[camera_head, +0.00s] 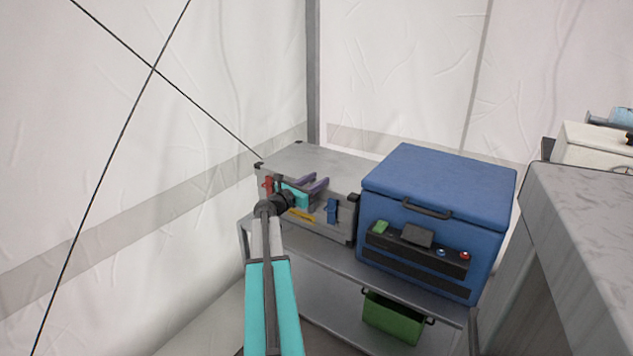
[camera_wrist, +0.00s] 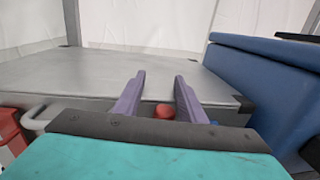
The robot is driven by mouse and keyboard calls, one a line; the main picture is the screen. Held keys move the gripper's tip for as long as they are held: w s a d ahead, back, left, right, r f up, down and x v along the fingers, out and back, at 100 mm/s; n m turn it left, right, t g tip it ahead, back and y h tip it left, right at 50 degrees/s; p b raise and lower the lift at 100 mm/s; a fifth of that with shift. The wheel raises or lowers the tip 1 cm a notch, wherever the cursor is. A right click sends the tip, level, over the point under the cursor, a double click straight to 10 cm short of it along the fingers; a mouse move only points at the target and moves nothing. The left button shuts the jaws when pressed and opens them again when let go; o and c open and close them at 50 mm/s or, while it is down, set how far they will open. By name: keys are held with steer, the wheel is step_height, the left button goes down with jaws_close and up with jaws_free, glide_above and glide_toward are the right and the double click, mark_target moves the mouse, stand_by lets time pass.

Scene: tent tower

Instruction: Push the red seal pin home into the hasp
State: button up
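A round red knob, which looks like the head of the red seal pin (camera_wrist: 165,112), shows in the wrist view at the front edge of the grey case (camera_wrist: 60,78). It appears between and below the two purple fingers of my gripper (camera_wrist: 160,76). The fingers are apart with nothing visible held between them. In the head view my gripper (camera_head: 318,184) is at the front of the grey case (camera_head: 318,160), and I cannot make out the pin there. The hasp is not clearly visible; my gripper body hides much of the case front. I cannot tell how deep the pin sits.
A blue cooler box (camera_head: 440,185) stands close to the case's right. The case front carries a blue latch (camera_head: 332,210), a yellow label (camera_head: 301,215) and a red part (camera_head: 267,184) at left. A green bin (camera_head: 392,318) sits on the lower shelf. The case's lid is clear.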

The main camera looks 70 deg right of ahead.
steer(key=shift+s+f, duration=0.1)
steer(key=shift+f, duration=0.05)
steer(key=p+v, duration=0.1)
steer(key=v, duration=1.3)
steer(key=shift+p, duration=0.35)
stand_by(0.6)
